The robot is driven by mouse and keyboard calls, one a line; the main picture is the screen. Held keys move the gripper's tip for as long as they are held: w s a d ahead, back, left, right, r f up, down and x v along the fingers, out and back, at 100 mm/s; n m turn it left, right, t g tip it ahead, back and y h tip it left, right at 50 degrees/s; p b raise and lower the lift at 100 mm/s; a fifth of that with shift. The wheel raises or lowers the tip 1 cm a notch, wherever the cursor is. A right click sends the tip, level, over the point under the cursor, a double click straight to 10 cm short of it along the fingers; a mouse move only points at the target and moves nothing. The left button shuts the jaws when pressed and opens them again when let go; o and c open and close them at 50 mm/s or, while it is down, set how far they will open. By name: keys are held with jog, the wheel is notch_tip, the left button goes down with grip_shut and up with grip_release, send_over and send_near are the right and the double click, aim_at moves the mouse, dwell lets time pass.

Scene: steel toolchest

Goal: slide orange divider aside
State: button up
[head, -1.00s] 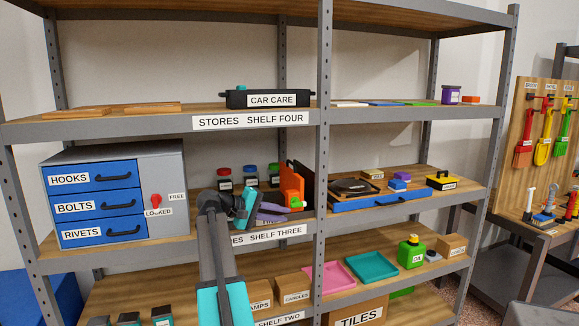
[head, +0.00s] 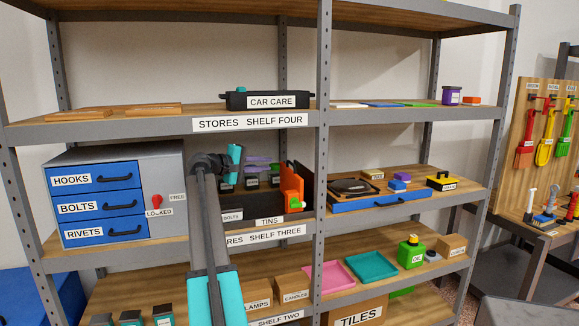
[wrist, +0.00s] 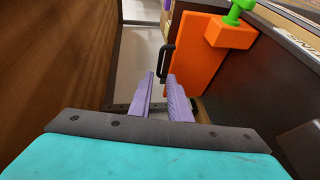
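The orange divider (head: 291,187) stands upright in a dark bin (head: 270,208) on shelf three, against the right uprights; a green knob (head: 298,203) is on its front. In the wrist view the orange divider (wrist: 213,58) is right of my fingers, with the green knob (wrist: 238,10) above and a black handle (wrist: 167,62) at its left edge. My gripper (head: 260,164) is over the bin, left of the divider. In the wrist view my gripper (wrist: 161,82) has its purple fingers apart with nothing between them, and no contact with the divider shows.
A grey drawer cabinet (head: 165,165) with blue drawers stands left of my arm. A blue tray (head: 380,201) lies right of the upright. Shelf four is overhead.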

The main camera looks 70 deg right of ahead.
aim_at(291, 164)
jog(key=p+x, duration=0.1)
jog(key=x, duration=1.3)
jog(key=shift+f, duration=0.15)
jog(key=shift+a, duration=0.1)
grip_shut()
